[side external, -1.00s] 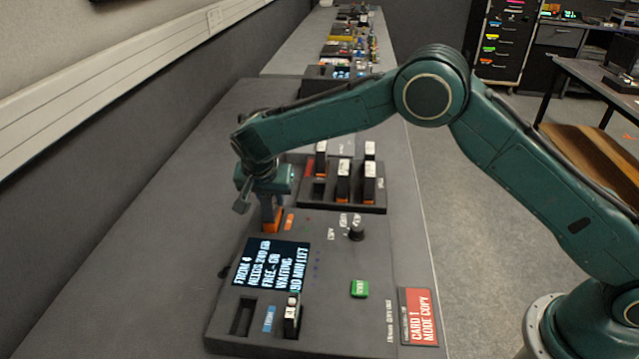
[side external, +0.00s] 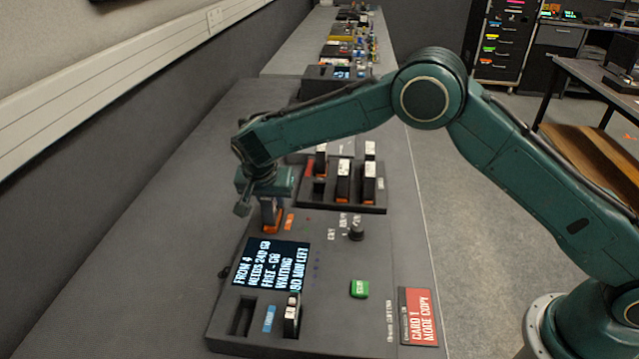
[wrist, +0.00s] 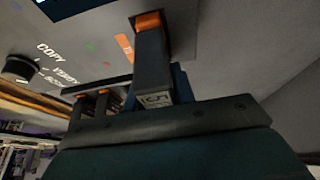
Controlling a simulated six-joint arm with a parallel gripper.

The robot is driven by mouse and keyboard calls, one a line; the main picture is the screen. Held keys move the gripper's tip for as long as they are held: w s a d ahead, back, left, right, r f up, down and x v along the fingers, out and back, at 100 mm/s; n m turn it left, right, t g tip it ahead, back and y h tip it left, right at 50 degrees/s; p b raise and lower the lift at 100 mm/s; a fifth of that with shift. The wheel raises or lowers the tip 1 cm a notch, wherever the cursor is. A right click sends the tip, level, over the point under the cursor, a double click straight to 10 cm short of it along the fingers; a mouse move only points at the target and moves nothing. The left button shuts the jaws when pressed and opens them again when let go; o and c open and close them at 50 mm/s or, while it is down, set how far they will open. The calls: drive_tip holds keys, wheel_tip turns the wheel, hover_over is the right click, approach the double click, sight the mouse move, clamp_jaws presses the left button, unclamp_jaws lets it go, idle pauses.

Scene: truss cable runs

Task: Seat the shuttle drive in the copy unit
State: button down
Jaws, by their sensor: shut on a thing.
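The copy unit (side external: 330,290) is a dark grey panel with a lit display (side external: 271,264). My gripper (side external: 270,198) is over its far left end, shut on the dark shuttle drive (side external: 268,211). The drive stands about upright, its orange lower end (side external: 273,225) at the panel beside an orange label. In the wrist view the drive (wrist: 152,65) shows a pale end label reading 5, and its orange end (wrist: 148,20) meets a dark recess in the panel. How deep it sits is hidden. Another drive (side external: 291,318) stands in the near part of the unit, right of an empty slot (side external: 242,316).
A rack (side external: 320,205) holding several white-topped drives stands just behind the unit, close to my gripper. The unit carries a black knob (side external: 356,230) and a green button (side external: 359,288). The bench left of the unit is clear.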

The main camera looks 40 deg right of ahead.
drive_tip(key=shift+f, duration=0.2)
idle(0.5)
drive_tip(key=c, duration=1.1)
unclamp_jaws()
drive_tip(key=shift+o, duration=0.5)
drive_tip(key=shift+f, duration=0.1)
drive_tip(key=shift+o, duration=1.2)
drive_tip(key=shift+r, duration=0.2)
drive_tip(key=shift+r, duration=3.6)
